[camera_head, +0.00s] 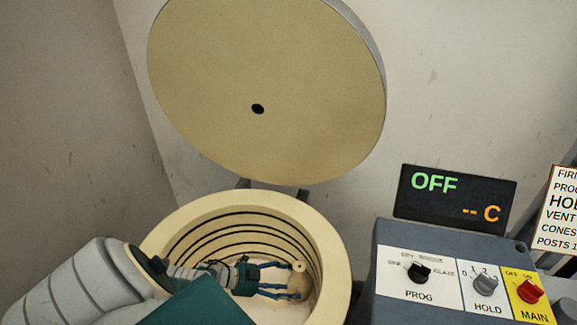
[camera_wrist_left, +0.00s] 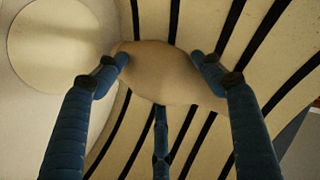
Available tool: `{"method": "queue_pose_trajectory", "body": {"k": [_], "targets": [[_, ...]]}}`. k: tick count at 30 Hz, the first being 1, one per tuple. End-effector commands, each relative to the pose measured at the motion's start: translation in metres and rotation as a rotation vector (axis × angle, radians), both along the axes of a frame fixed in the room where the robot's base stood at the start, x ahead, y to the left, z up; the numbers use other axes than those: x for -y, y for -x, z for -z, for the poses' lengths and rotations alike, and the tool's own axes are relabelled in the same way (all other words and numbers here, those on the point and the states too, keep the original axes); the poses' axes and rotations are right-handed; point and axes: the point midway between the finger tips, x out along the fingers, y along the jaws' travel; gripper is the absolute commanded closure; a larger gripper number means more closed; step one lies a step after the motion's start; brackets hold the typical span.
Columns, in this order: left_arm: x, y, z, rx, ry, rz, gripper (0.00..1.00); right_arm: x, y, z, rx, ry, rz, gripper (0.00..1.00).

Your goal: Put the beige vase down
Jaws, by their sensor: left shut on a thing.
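My left gripper (camera_head: 283,279) reaches down into the open round kiln (camera_head: 327,221). Its blue fingers are closed around the beige vase (camera_head: 299,285), inside the kiln near the right part of its wall. In the left wrist view the vase (camera_wrist_left: 158,72) sits between the blue fingers (camera_wrist_left: 160,80), with the kiln's dark-grooved wall behind it. Whether the vase touches the kiln floor cannot be told. My right gripper is not in view.
The kiln's round lid (camera_head: 265,70) stands raised behind the opening. A control box (camera_head: 455,262) with PROG, HOLD and MAIN knobs stands right of the kiln. Its display (camera_head: 456,199) reads OFF. A printed sign (camera_head: 562,208) is at the right edge.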

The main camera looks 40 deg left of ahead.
Motion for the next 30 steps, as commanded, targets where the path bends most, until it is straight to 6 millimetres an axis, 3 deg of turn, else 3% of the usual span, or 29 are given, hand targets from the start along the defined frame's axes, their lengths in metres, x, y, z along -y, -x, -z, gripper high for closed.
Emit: {"method": "queue_pose_trajectory", "body": {"k": [1, 3, 11, 12, 15, 24, 30], "targets": [[-0.001, -0.002, 0.014, 0.003, 0.001, -0.002, 0.76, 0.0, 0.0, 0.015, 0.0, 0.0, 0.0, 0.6], [-0.001, -0.002, 0.021, 0.004, 0.002, -0.003, 0.76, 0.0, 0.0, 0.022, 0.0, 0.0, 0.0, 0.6], [0.0, 0.0, 0.021, 0.0, 0.0, 0.0, 0.76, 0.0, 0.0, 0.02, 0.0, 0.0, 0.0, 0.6], [0.0, 0.001, 0.023, -0.004, -0.001, 0.001, 0.26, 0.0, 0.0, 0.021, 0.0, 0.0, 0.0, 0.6], [0.0, 0.001, 0.023, -0.004, -0.001, 0.0, 0.12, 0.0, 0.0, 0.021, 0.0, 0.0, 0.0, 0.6], [-0.001, 0.002, 0.021, -0.002, -0.001, 0.001, 0.12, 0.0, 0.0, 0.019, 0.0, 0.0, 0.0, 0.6], [-0.015, 0.021, 0.007, -0.004, -0.003, 0.001, 0.12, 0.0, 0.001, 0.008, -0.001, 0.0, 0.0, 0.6]]}}
